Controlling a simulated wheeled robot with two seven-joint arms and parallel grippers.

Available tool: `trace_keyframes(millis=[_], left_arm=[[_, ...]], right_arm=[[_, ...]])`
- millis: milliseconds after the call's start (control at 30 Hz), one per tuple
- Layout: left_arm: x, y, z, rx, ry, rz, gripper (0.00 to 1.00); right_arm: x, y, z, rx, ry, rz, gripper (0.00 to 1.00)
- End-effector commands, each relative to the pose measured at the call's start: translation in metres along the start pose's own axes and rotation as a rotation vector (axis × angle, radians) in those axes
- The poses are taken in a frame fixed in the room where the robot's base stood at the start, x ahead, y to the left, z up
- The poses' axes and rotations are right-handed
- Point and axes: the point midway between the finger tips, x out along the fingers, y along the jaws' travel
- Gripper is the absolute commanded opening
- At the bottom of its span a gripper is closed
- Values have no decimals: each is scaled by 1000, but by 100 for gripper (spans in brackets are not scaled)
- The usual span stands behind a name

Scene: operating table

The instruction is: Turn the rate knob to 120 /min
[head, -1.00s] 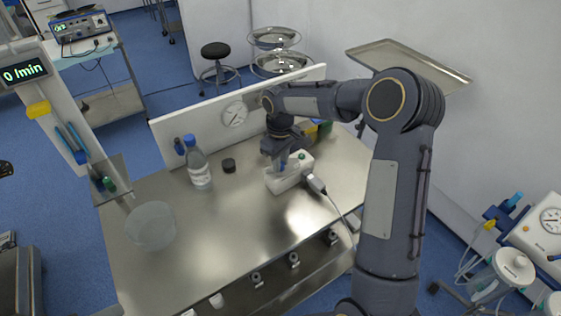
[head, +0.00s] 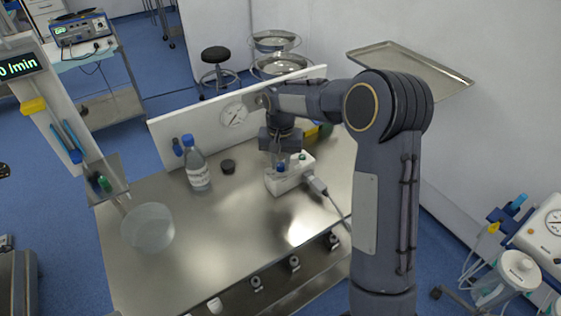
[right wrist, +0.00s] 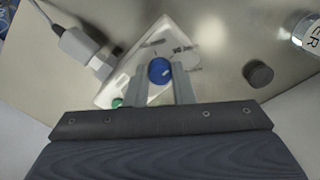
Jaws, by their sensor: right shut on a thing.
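The white device box (head: 290,176) sits on the metal table with a blue knob (head: 281,168) on its top. My right gripper (head: 281,163) points down over the box. In the right wrist view, the blue knob (right wrist: 159,71) is between the two grey fingers (right wrist: 161,85), which are shut on it. A green button (right wrist: 117,103) is beside it on the box, partly hidden by the gripper. The display (head: 18,66) at the upper left is cut by the picture edge; "0 /min" shows, and any digits before it are out of view. My left gripper is not in view.
A grey plug with a cable (head: 316,184) joins the box's right end. The table's front middle is clear.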

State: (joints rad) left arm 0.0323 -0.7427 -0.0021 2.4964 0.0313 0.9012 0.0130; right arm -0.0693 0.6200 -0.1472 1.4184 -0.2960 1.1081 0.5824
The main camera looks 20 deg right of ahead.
Motion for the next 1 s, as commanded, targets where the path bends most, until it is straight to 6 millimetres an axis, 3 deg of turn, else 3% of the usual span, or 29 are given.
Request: trace_keyframes(millis=[600,1000], left_arm=[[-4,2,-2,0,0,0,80],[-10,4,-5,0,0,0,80]], right_arm=[[-1,-1,0,581,1,0,0],[-1,-1,0,880,0,0,0]])
